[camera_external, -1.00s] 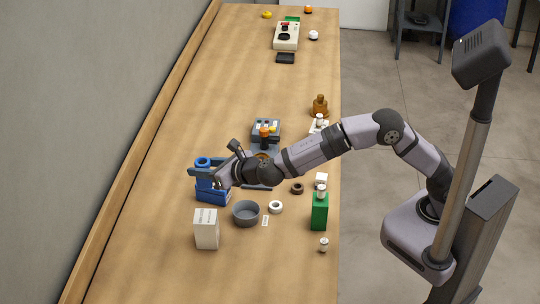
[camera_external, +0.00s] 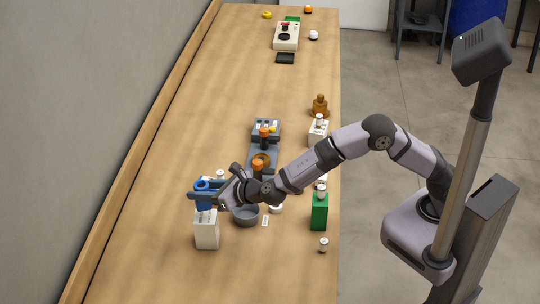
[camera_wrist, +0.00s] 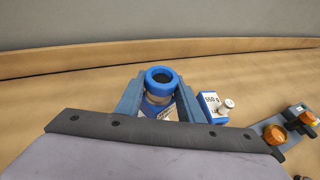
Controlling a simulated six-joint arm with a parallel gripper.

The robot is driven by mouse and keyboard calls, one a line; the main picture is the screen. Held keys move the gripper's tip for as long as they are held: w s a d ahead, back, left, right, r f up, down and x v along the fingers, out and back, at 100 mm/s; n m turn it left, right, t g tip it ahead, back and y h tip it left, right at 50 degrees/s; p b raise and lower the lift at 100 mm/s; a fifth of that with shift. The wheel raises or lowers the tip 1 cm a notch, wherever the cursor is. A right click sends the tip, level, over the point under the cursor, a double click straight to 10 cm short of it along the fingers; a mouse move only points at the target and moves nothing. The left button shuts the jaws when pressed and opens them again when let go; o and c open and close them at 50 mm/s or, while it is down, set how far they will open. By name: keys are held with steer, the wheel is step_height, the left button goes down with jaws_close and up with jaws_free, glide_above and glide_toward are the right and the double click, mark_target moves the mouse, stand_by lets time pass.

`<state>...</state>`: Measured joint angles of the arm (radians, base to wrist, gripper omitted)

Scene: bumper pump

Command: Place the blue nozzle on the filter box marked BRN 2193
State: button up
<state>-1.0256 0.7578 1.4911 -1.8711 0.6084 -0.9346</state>
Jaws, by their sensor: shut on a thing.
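The blue nozzle (camera_external: 203,186) is a blue ring-topped part held between the fingers of my gripper (camera_external: 207,192). In the wrist view the nozzle (camera_wrist: 160,77) stands roughly upright, its blue ring on top and a paler neck below, with one finger on each side. A white box (camera_external: 206,231) is directly under it in the external view. Part of a pale box with print (camera_wrist: 158,110) shows below the nozzle in the wrist view. I cannot read BRN 2193 on it, and cannot tell whether the nozzle touches the box.
A blue-and-white box (camera_wrist: 212,108) with a white cap stands to the right in the wrist view. A grey bowl (camera_external: 246,216), a green box (camera_external: 320,212) and a small jar (camera_external: 324,244) are nearby. The table left of the white box is clear.

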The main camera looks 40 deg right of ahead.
steer(key=shift+f+p, duration=0.35)
steer(key=shift+f, duration=1.4)
steer(key=shift+f+b, duration=0.25)
steer(key=shift+b, duration=0.05)
steer(key=o, duration=1.2)
steer(key=shift+o, duration=0.2)
steer(key=shift+r+p, duration=0.2)
steer(key=shift+p, duration=0.1)
steer(key=b+v, duration=0.4)
steer(key=v, duration=0.8)
steer(key=shift+b, duration=0.3)
steer(key=shift+d, duration=0.15)
